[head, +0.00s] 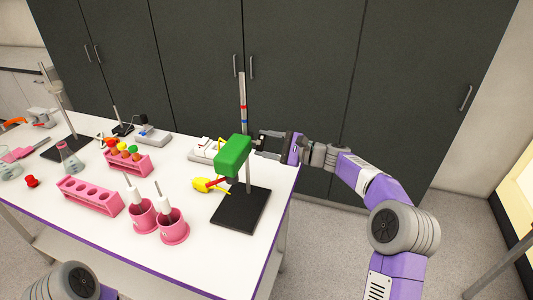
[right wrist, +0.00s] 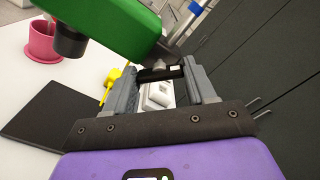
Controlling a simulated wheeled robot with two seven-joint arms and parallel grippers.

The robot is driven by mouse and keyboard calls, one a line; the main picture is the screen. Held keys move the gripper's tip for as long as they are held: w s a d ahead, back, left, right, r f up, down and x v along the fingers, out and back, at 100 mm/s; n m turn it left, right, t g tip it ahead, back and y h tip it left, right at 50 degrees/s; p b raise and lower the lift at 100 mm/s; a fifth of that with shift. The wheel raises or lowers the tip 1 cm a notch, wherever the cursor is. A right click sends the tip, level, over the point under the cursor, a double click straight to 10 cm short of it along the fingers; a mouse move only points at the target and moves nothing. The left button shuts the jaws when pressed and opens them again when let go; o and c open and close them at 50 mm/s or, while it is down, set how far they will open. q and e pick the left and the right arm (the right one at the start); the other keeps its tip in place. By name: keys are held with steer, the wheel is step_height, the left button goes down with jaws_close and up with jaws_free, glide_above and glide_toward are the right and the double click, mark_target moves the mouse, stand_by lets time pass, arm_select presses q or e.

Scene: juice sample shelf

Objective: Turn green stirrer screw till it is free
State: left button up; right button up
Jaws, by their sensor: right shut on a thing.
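The green stirrer (head: 233,156) is a green block on the upright metal rod (head: 243,100) of a stand with a black base (head: 241,210). In the right wrist view the green stirrer (right wrist: 105,22) fills the upper left, with a dark round part (right wrist: 70,40) under it. My right gripper (head: 259,141) reaches in from the right beside the stirrer. It is shut on a small dark piece, apparently the stirrer screw (right wrist: 158,73), between the fingertips (right wrist: 163,76). The screw's far end is hidden. My left gripper is out of view.
A yellow tool (head: 205,185) is beside the rod below the stirrer. Two pink holders (head: 174,232) stand at the front, a pink rack (head: 90,197) farther left. A white device (head: 203,150) is behind the stirrer. The table's right edge is close to the stand; dark cabinets stand behind.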

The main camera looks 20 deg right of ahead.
steer(key=shift+n+b, duration=3.9)
steer(key=shift+n, duration=0.5)
steer(key=shift+r, duration=0.1)
steer(key=o, duration=1)
steer(key=shift+o, duration=0.2)
steer(key=shift+d, duration=0.1)
steer(key=v, duration=0.7)
steer(key=shift+s+p, duration=0.2)
steer(key=shift+p, duration=0.15)
steer(key=shift+d, duration=0.15)
